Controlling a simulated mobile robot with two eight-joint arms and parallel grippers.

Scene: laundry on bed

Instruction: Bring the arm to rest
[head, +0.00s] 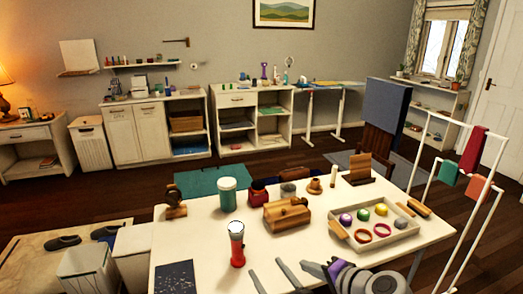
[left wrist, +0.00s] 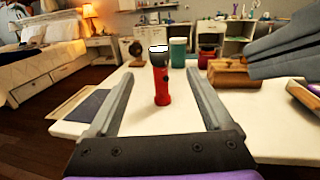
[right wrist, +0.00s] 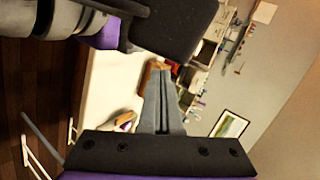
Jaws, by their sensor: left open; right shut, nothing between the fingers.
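My left gripper (head: 275,272) is at the front edge of the white table, its fingers apart and empty. In the left wrist view its two fingers (left wrist: 157,100) frame a red flashlight (left wrist: 162,85) that stands upright beyond them. My right gripper (head: 314,267) is just right of the left one in the head view, close to it. In the right wrist view its fingers (right wrist: 162,70) are together with nothing between them. The red flashlight also shows in the head view (head: 237,246), left of both grippers.
A white rack (head: 417,150) with cloths stands at the right. A dark speckled sheet (head: 175,277) lies front left.

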